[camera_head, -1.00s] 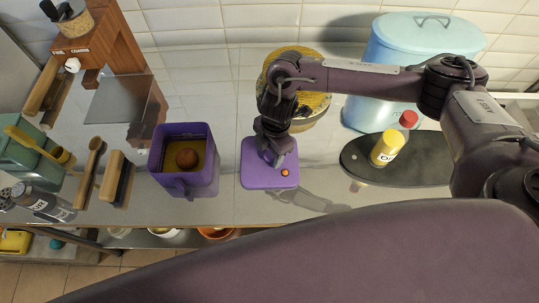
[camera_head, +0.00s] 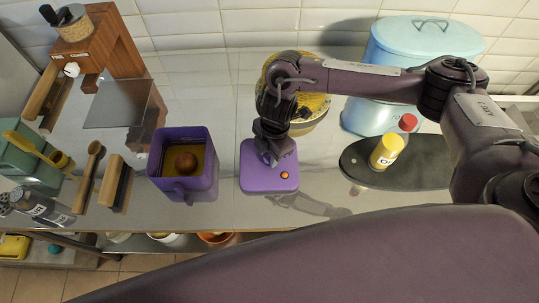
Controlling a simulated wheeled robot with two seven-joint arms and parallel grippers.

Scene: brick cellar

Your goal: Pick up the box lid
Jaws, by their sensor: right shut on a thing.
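The purple box lid (camera_head: 257,182) is a flat square with rounded corners and a small orange spot near its front right. It is on or just over the grey counter, right of the purple box (camera_head: 203,183). The box is open at the top and holds a round brown thing. My right gripper (camera_head: 272,157) points down at the middle of the lid and is shut on a part of it that the fingers hide. I cannot tell whether the lid is clear of the counter. My left gripper is not in view.
A blue pot (camera_head: 425,40) and a yellow round container (camera_head: 315,105) stand behind. Wooden brushes (camera_head: 116,183) lie at left.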

